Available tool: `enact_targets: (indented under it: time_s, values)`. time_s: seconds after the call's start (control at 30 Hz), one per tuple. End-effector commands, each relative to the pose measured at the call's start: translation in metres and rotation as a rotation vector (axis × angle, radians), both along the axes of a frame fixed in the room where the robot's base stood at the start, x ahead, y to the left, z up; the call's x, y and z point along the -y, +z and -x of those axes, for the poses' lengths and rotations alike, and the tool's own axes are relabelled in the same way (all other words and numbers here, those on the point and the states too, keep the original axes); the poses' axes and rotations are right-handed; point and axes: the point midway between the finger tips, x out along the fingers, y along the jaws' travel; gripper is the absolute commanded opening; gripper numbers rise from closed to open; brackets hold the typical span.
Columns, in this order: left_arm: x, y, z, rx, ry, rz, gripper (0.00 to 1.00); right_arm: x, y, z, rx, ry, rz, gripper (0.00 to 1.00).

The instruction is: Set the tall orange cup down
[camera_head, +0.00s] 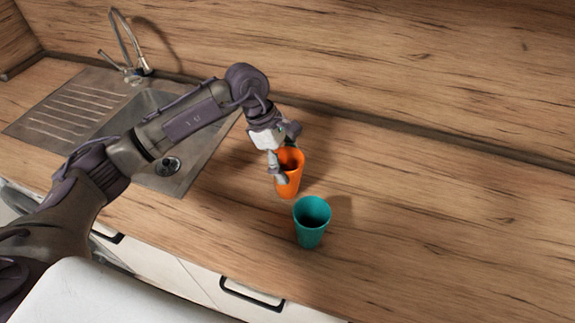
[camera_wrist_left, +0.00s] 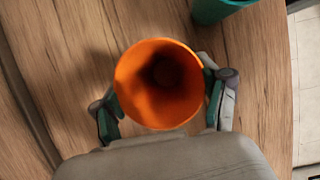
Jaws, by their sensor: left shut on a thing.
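The tall orange cup (camera_head: 291,178) is upright at the counter, behind and a little left of a teal cup. My left gripper (camera_head: 282,163) is shut on the orange cup near its upper part. In the left wrist view the orange cup (camera_wrist_left: 160,84) shows its open mouth and dark, empty-looking inside, with the fingers of my left gripper (camera_wrist_left: 167,98) on either side of it. I cannot tell whether its base touches the wooden counter (camera_head: 420,230). My right gripper is not in view.
The teal cup (camera_head: 311,221) stands upright just in front of the orange cup and also shows in the left wrist view (camera_wrist_left: 215,10). A steel sink (camera_head: 200,165) with a tap (camera_head: 130,55) lies to the left. The counter to the right is clear.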

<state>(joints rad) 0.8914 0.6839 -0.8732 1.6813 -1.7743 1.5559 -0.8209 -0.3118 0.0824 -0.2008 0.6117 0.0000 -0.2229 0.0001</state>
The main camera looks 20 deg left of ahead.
Motion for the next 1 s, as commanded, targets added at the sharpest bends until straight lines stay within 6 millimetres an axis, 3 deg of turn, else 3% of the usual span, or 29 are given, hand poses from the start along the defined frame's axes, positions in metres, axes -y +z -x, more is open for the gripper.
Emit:
enact_targets:
  time_s: [0.2,0.53,0.57,0.7,1.0]
  values:
    - [0.0,-0.023,0.0,0.0,0.001,0.0,0.42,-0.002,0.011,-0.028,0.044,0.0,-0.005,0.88]
    - [0.0,-0.028,0.0,0.0,0.0,0.0,0.42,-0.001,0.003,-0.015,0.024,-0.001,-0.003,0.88]
    - [0.0,-0.026,0.0,0.0,0.0,0.0,0.78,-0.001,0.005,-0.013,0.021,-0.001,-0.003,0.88]
    - [0.0,-0.026,0.0,0.0,0.0,0.0,0.99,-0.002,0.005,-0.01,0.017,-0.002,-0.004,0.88]
    - [0.0,-0.025,0.0,0.0,0.001,0.0,0.99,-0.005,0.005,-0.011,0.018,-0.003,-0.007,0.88]
